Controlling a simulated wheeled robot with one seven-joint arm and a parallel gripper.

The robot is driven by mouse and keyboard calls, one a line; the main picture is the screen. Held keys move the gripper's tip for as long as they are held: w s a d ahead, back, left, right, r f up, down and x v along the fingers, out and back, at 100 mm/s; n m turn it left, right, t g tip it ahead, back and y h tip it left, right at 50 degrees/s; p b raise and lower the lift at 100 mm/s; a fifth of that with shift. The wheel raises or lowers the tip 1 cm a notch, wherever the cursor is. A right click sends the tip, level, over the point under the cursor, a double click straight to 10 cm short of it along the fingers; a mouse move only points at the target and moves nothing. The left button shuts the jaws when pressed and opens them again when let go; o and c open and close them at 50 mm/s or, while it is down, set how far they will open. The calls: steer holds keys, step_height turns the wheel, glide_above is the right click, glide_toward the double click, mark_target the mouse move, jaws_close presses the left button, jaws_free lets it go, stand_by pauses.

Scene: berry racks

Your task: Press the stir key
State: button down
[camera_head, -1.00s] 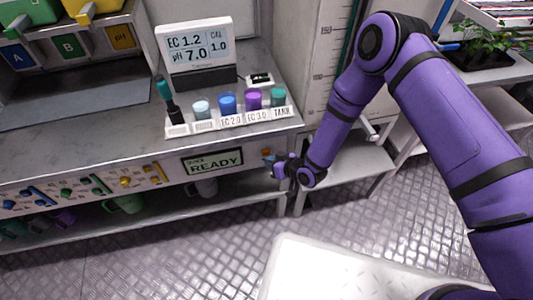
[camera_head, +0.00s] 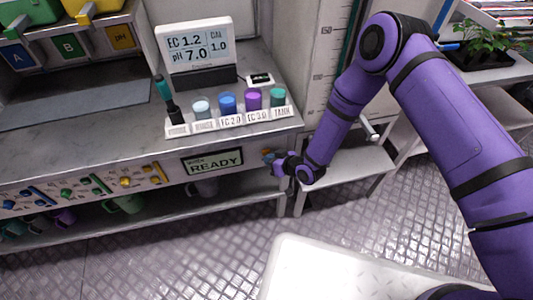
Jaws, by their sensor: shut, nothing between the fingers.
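The front panel of the bench carries a small display (camera_head: 212,161) that reads READY, with a smaller line above it too small to read. My gripper (camera_head: 277,164) is shut and empty, pointing left at the panel's right end. Its tip is at or very near the keys there and hides part of them. I cannot tell whether it touches one.
A row of labelled cups stands in a white rack (camera_head: 232,123) on the bench, before a meter (camera_head: 196,50) showing EC 1.2 and pH 7.0. More coloured controls (camera_head: 125,182) line the panel's left. A low white shelf (camera_head: 345,175) lies right of my gripper.

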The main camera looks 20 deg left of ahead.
steer(key=shift+w+a, duration=0.15)
steer(key=shift+w, duration=0.1)
steer(key=shift+s, duration=0.1)
stand_by(0.5)
steer(key=shift+s+d, duration=0.45)
steer(key=shift+s, duration=0.2)
steer(key=shift+s+d, duration=0.45)
steer(key=shift+s, duration=0.25)
steer(key=shift+s+d, duration=0.45)
steer(key=shift+s, duration=0.3)
steer(key=shift+s+d, duration=0.45)
steer(key=shift+s, duration=0.25)
